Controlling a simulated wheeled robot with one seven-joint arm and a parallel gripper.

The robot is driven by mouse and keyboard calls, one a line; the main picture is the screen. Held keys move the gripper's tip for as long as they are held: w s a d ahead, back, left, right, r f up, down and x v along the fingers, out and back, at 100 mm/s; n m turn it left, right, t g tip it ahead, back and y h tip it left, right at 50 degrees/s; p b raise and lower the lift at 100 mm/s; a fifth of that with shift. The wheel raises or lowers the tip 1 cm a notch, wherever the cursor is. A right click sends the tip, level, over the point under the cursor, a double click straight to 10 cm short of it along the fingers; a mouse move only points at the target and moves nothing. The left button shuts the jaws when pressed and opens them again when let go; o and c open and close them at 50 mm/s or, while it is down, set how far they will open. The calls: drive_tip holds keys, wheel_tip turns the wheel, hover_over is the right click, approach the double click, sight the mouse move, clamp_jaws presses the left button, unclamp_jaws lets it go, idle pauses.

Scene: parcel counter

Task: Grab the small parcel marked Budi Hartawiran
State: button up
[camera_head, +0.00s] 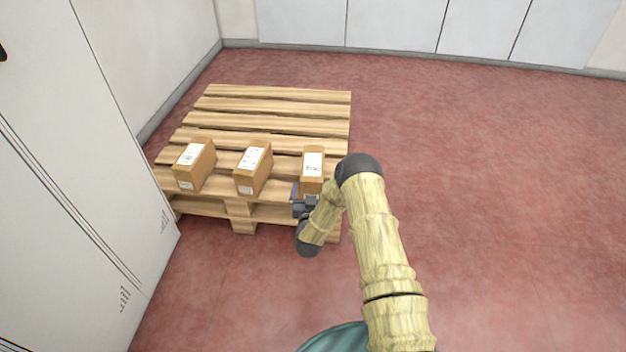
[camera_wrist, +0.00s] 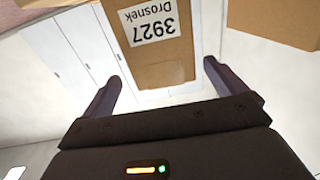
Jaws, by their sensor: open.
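Three small brown parcels with white labels stand in a row on a wooden pallet: a left parcel (camera_head: 194,164), a middle parcel (camera_head: 253,168) and a right parcel (camera_head: 312,170). Their labels are too small to read in the head view. My gripper (camera_head: 303,201) is at the near side of the right parcel and hides part of its lower front. In the wrist view, my open gripper (camera_wrist: 163,72) faces a parcel (camera_wrist: 165,73) whose upside-down label reads "3927 Drosnek". I see no label reading Budi Hartawiran.
The pallet (camera_head: 270,105) has bare slats behind the parcels. A tall white cabinet (camera_head: 75,190) stands at the left. Another brown box (camera_wrist: 275,22) shows at the wrist view's upper right. The red floor (camera_head: 500,180) is clear to the right.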

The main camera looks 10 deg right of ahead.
sight(312, 174)
drive_tip(key=shift+x, duration=0.95)
drive_tip(key=shift+w, duration=0.1)
drive_tip(key=shift+w+d+b, duration=0.1)
drive_tip(key=shift+w+b, duration=0.45)
drive_tip(key=shift+b, duration=0.25)
drive_tip(key=b+x, duration=0.2)
drive_tip(key=x, duration=0.1)
drive_tip(key=shift+w+r+b, duration=0.2)
drive_tip(key=shift+w+b, duration=0.1)
drive_tip(key=shift+w, duration=0.15)
drive_tip(key=shift+c, duration=0.5)
drive_tip(key=c, duration=1.4)
drive_tip(key=shift+r, duration=0.1)
